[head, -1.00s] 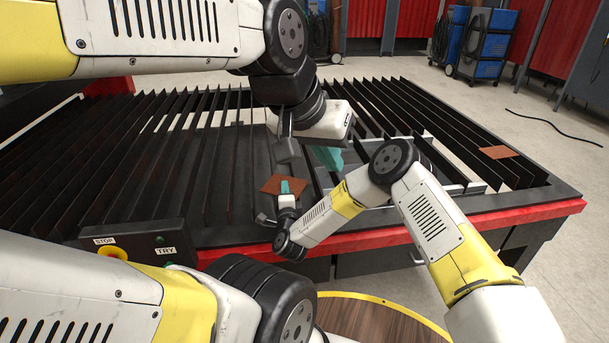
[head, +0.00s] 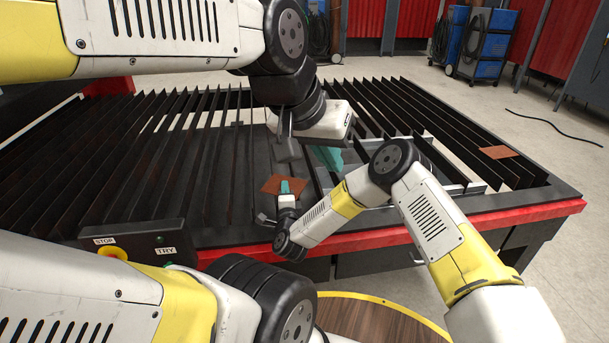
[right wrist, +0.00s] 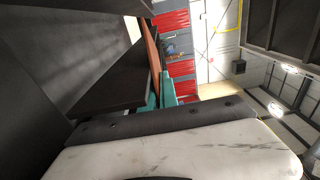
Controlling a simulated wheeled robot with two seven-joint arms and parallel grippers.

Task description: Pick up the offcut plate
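A rust-brown plate (head: 270,185), the nearer of two, lies on the dark slats near the front edge of the cutting table. My right gripper (head: 285,187) reaches it from the front, with a teal finger over it. In the right wrist view the plate (right wrist: 152,45) shows nearly edge-on as an orange strip, running down between the teal fingers (right wrist: 159,92). The fingers are close on either side of it; whether they press on it I cannot tell. My left gripper (head: 326,157) hangs over the slats to the right, its teal fingers partly hidden by its wrist.
A second brown plate (head: 499,152) lies on the slats at the right. The red front rail (head: 540,211) borders the table, and a control box (head: 135,243) stands at its front left. Blue machines (head: 487,45) stand behind. A black cable lies on the floor at right.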

